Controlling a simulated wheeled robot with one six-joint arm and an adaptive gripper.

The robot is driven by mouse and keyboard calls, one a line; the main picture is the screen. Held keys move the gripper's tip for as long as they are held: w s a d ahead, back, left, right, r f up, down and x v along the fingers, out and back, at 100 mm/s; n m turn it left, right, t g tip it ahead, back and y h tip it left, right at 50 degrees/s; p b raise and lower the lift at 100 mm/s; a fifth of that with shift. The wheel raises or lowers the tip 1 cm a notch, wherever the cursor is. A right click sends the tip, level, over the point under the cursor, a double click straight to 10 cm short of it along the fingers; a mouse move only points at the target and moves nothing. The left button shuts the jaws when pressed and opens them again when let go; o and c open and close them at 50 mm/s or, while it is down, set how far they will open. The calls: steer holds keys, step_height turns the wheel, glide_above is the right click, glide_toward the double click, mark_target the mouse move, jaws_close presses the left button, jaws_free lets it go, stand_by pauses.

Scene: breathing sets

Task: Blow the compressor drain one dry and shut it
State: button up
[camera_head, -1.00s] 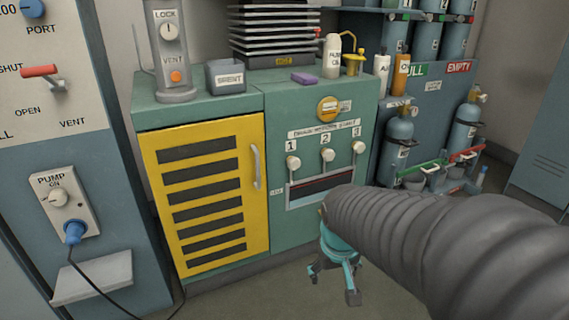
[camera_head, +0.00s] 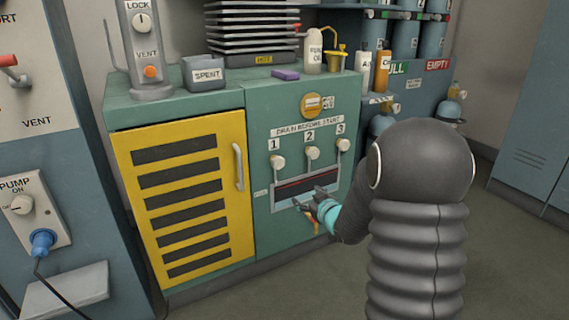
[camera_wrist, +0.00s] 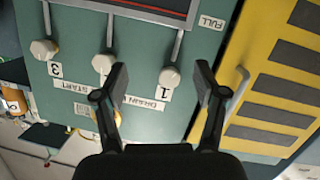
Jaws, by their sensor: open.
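The compressor's green panel (camera_head: 262,225) carries drain levers numbered 1, 2 and 3, each with a cream knob. The drain 1 knob (camera_head: 278,161) is leftmost in the head view. The wrist view is upside down, and there the drain 1 knob (camera_wrist: 169,77) appears between my finger tips. My gripper (camera_head: 309,198) is open and empty, in front of the panel below the knobs. It also shows in the wrist view (camera_wrist: 161,80). No contact with a knob is visible. The drain 2 knob (camera_wrist: 103,64) lies just outside one finger. A dark window with a red line (camera_head: 303,187) is partly behind my gripper.
A yellow louvred door (camera_head: 222,208) with a grey handle (camera_head: 238,167) is left of the panel. A SPENT bin (camera_head: 204,77) and bottles stand on top. Floor is open at the right.

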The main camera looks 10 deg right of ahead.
mark_target(279, 163)
step_height(279, 163, up, 6)
steer(key=a+n+t+y, duration=0.1)
steer(key=a+t+y, duration=0.1)
steer(key=a+y, duration=0.1)
steer(key=x, duration=0.9)
steer(key=d+x, duration=0.1)
steer(key=x, duration=0.3)
steer(key=shift+w+a+f, duration=0.2)
steer(key=shift+w, duration=0.3)
steer(key=c, duration=1.1)
